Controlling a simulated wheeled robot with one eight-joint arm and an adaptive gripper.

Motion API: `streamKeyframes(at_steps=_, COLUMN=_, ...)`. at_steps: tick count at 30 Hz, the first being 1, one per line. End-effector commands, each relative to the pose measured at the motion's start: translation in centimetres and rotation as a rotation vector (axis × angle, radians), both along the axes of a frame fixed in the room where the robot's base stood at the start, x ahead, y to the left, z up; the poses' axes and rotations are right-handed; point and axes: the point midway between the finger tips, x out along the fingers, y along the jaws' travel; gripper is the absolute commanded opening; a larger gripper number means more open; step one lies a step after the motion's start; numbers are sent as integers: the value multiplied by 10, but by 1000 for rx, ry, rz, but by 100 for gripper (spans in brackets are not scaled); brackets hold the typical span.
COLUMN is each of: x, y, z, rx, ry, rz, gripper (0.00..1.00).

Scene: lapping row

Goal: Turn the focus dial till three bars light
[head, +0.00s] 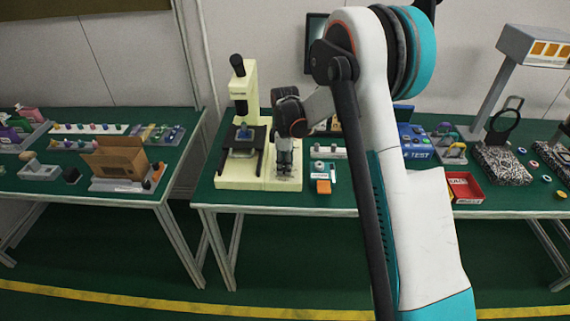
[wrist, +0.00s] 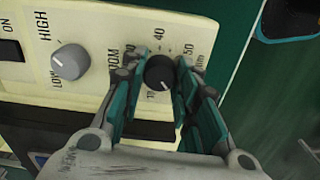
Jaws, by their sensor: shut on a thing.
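A cream microscope-like instrument (head: 245,95) stands on the green bench in the head view. My gripper (head: 284,166) points down at the right part of its base. In the wrist view, my gripper (wrist: 158,78) has its two teal fingers on either side of a black dial (wrist: 160,72) and is shut on it. The dial has a white pointer line at its lower edge. Scale marks around it include 40 and 50; the label beside it is partly hidden, ending in "OOM". No lit bars can be made out in either view.
A grey knob (wrist: 70,62) marked HIGH and LOW sits left of the black dial, with an ON switch (wrist: 10,50) beyond it. Right of the instrument are a small teal-and-orange device (head: 323,184) and a red tray (head: 464,187). My arm hides part of the bench.

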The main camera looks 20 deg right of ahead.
Motion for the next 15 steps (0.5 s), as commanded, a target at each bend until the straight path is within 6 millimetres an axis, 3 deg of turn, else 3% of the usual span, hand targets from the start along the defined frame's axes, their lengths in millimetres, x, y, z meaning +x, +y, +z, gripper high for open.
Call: streamKeyframes(at_steps=15, x=0, y=0, z=0, rx=0, ry=0, rz=-441, gripper=5)
